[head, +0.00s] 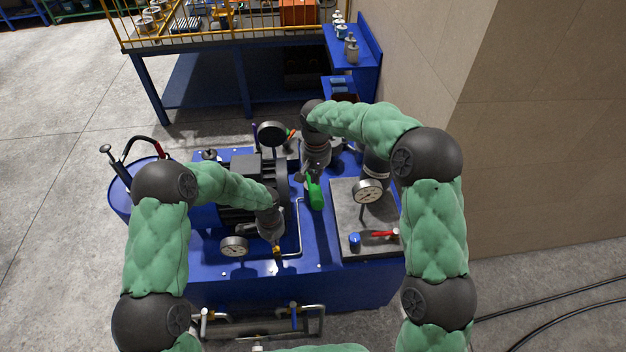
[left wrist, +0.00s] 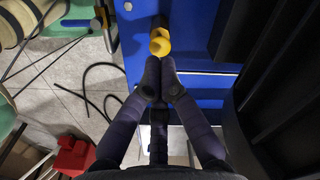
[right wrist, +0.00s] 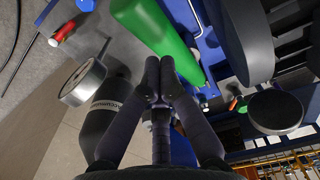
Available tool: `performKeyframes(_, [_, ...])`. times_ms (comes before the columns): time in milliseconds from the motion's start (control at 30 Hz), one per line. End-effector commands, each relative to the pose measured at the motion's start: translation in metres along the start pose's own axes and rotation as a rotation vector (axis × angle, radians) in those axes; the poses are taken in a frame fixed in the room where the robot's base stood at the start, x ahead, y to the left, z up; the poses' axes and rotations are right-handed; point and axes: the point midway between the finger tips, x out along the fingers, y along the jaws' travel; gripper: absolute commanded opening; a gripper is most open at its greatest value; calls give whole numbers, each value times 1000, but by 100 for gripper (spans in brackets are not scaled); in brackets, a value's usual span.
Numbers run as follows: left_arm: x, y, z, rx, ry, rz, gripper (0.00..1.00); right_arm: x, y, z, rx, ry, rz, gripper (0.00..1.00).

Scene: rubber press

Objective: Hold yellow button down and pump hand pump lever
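The yellow button (head: 277,249) is on the front part of the blue press and also shows in the left wrist view (left wrist: 160,41). My left gripper (head: 275,240) is shut, its fingertips (left wrist: 160,72) together right at the button; I cannot tell whether they press it. The hand pump lever has a green handle (head: 315,192), seen large in the right wrist view (right wrist: 163,38). My right gripper (head: 308,176) is close to the handle's far end. Its fingertips (right wrist: 159,72) are together, with the handle beside and beyond them, not between them. Contact is unclear.
A pressure gauge (head: 234,246) stands left of the button and another gauge (head: 368,191) right of the green handle. A grey plate (head: 348,213) with a red-handled valve (head: 381,234) lies at right. A blue barrel (head: 120,199) stands at left.

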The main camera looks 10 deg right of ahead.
Motion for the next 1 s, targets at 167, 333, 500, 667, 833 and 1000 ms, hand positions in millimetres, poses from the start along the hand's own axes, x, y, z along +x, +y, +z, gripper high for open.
performKeyframes(167, [4,0,0,0,0,0,0,0,0,0,0,0,0,0])
performKeyframes(333, [8,0,0,0,0,0,0,0,0,0,0,0,0,0])
performKeyframes(500, [11,0,0,1,0,0,0,0,0,0,0,0,0,0])
performKeyframes(667, [15,0,0,1,0,0,0,0,0,0,0,0,0,0])
performKeyframes(833, [18,0,0,1,0,0,0,0,0,0,0,0,0,0])
performKeyframes(1000, [22,0,0,0,1,1,0,0,0,0,0,0,0,0])
